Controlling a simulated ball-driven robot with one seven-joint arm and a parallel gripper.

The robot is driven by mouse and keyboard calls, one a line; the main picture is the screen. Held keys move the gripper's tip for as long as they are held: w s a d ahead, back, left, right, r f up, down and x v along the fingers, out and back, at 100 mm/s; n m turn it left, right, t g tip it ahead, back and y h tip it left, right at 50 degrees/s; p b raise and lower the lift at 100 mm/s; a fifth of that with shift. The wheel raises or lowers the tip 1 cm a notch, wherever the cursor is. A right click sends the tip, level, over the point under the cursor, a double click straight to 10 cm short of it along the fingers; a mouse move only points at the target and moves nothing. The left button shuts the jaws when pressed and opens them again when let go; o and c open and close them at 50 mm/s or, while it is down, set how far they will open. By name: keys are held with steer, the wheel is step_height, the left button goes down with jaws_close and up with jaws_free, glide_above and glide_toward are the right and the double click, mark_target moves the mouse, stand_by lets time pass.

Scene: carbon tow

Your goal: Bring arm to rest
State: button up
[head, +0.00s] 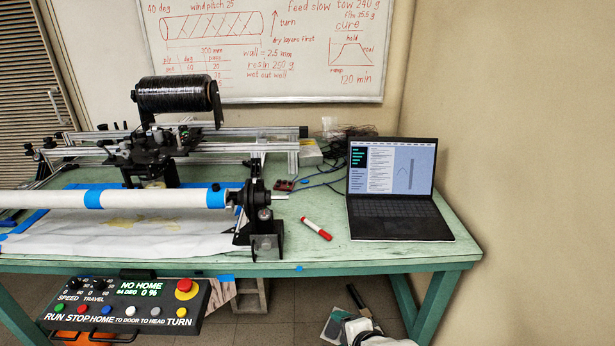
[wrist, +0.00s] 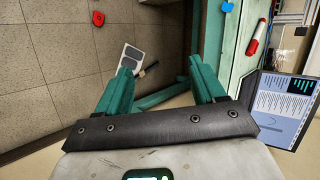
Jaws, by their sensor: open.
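My gripper (wrist: 163,78) shows in the wrist view with its two teal fingers spread apart and nothing between them. It is over the floor, beside the green table's edge and near the laptop corner. I cannot make it out with certainty in the head view. The green table (head: 320,250) carries a winding machine with a black tow spool (head: 173,94) above a white tube (head: 150,197). The open laptop (head: 395,200) stands at the table's right; it also shows in the wrist view (wrist: 280,108).
A red-and-white marker (head: 316,229) lies on the table left of the laptop. A control panel (head: 130,305) hangs at the table's front, its display reading NO HOME. A whiteboard (head: 260,50) is on the wall. A grey-white object (wrist: 132,58) lies on the floor below.

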steer(key=s+d+f+n+g+h, duration=0.15)
steer(key=s+d+n, duration=0.25)
steer(key=s+d, duration=0.45)
steer(key=s+d+f+n+g+h, duration=0.15)
steer(key=s+d+n, duration=0.25)
steer(key=s+d, duration=0.4)
steer(key=s+d+n+g, duration=0.1)
steer(key=s+n+g, duration=0.1)
steer(key=s, duration=0.7)
steer(key=s+d+n+g+h, duration=0.1)
steer(key=s+n, duration=0.3)
steer(key=s, duration=0.6)
steer(key=shift+d+r+g, duration=0.45)
steer(key=shift+g, duration=0.45)
